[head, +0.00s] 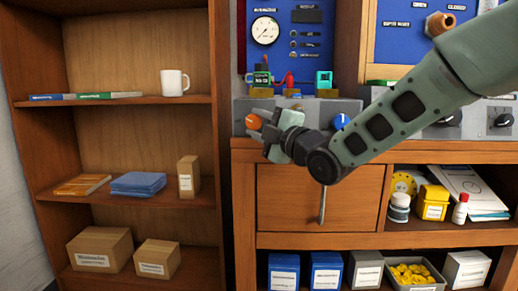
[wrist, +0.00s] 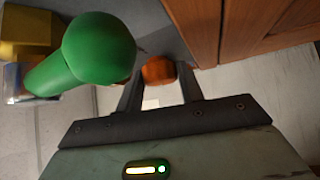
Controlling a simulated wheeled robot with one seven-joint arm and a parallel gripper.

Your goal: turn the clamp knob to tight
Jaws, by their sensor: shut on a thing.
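An orange knob (head: 253,121) sits on the front of the grey bench unit (head: 238,107), at its left end. I see no label that tells whether it is the clamp knob. My gripper (head: 257,124) is at this knob, with its fingers on either side of it. In the wrist view the orange knob (wrist: 158,70) lies between the two dark fingertips (wrist: 160,84), and my gripper is shut on it. The fingers partly hide the knob, and any marks for its setting cannot be made out. A blue knob (head: 341,121) is farther right on the unit.
A green rounded part (wrist: 98,48) looms close to my gripper at left in the wrist view. Green and red fittings (head: 262,78) stand above the knob. A wooden drawer front (head: 285,205) is below. A bookcase (head: 222,150) stands at left.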

